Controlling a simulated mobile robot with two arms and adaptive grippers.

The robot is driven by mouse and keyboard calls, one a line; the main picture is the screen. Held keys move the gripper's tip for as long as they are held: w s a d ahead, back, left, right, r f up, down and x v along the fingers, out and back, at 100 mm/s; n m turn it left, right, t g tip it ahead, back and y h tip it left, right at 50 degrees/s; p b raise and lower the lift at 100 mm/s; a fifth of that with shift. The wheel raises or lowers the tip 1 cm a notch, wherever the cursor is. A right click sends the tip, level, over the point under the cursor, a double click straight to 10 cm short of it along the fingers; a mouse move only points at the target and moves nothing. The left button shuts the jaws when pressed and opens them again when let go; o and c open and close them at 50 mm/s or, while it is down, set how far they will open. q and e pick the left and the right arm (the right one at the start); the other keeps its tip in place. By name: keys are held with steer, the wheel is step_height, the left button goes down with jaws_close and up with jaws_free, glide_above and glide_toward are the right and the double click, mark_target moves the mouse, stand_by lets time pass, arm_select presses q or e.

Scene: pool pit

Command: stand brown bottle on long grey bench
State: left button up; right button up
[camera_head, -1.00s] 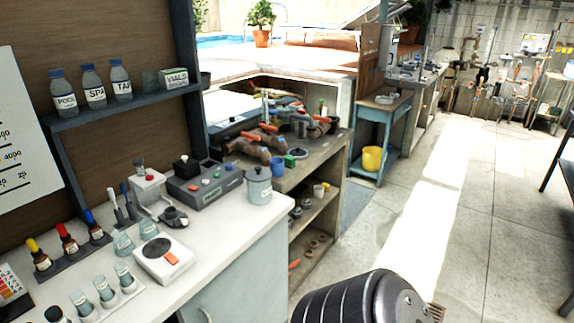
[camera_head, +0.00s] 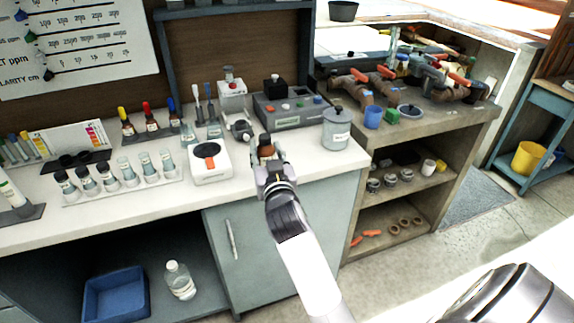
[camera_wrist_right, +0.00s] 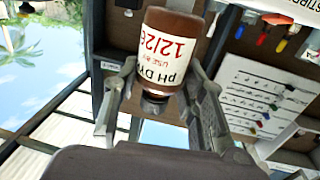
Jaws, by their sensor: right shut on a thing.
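The brown bottle (camera_head: 266,152) is in my right gripper (camera_head: 268,172), over the front of the white-topped counter (camera_head: 335,167). It looks upright in the head view. In the wrist view the brown bottle (camera_wrist_right: 170,70) sits between the two fingers, its white label upside down in the picture. My right gripper (camera_wrist_right: 160,95) is shut on it. A grey-brown bench (camera_head: 450,121) with pipe fittings stands to the right of the counter; I cannot tell whether it is the long grey bench. My left gripper is out of view.
On the counter near the bottle are a white scale (camera_head: 210,170), a grey lidded pot (camera_head: 336,135) and a grey control box (camera_head: 290,112). A vial rack (camera_head: 120,188) is farther left. A blue tub (camera_head: 115,296) and a clear bottle (camera_head: 180,282) are below the counter.

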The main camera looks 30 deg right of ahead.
steer(key=w+d+r+m+g+h+b, duration=0.3)
steer(key=w+d+r+m+h+b, duration=0.15)
steer(key=w+d+r, duration=0.7)
steer(key=shift+n+h, duration=0.35)
steer(key=f, duration=0.6)
steer(key=s+f+b, duration=0.1)
steer(key=f, duration=0.5)
steer(key=s+f, duration=0.1)
steer(key=f, duration=0.5)
steer(key=shift+d+f, duration=0.15)
steer(key=shift+d, duration=0.05)
steer(key=shift+b, duration=0.3)
steer(key=shift+f, duration=0.15)
steer(key=o, duration=1.3)
steer(key=shift+c, duration=0.2)
